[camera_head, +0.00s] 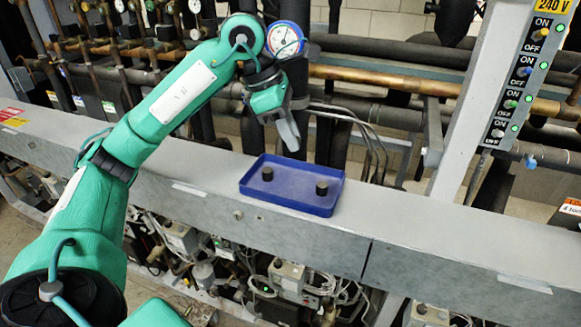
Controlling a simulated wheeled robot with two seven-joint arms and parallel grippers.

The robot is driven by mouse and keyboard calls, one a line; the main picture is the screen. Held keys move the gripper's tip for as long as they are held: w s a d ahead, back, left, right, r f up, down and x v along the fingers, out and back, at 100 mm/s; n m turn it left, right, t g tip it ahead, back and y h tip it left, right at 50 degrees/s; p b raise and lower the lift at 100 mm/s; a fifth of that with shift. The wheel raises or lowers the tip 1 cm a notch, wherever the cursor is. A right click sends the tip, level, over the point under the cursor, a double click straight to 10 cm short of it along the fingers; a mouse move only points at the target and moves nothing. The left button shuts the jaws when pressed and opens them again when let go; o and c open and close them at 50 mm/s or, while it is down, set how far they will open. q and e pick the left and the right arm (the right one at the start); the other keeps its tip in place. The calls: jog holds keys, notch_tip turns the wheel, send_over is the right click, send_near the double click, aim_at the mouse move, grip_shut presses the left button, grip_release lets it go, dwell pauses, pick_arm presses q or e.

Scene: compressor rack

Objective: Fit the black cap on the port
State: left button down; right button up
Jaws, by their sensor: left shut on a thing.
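Two short black caps, a left one (267,174) and a right one (321,188), stand apart in a shallow blue tray (300,204) on the grey beam. My left gripper (292,143) is above the back of the tray, fingers pointing down. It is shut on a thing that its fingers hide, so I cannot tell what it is. I cannot make out the port for certain. My right gripper is not in view.
The grey beam (440,240) is clear on both sides of the tray. A blue-rimmed gauge (285,39) and dark pipes stand behind my left gripper. A post with a switch panel (521,75) rises at right. Wiring and small units lie below the beam.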

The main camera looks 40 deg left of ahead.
pick_arm(q)
notch_tip(320, 180, down, 4)
jog(key=shift+f+p, duration=0.1)
jog(key=shift+p, duration=0.25)
jog(key=shift+f, duration=0.8)
jog(key=shift+f+p, duration=0.45)
jog(key=shift+f, duration=1.2)
jog(key=shift+f, duration=0.1)
jog(key=c, duration=1.3)
grip_release()
jog(key=shift+o, duration=0.2)
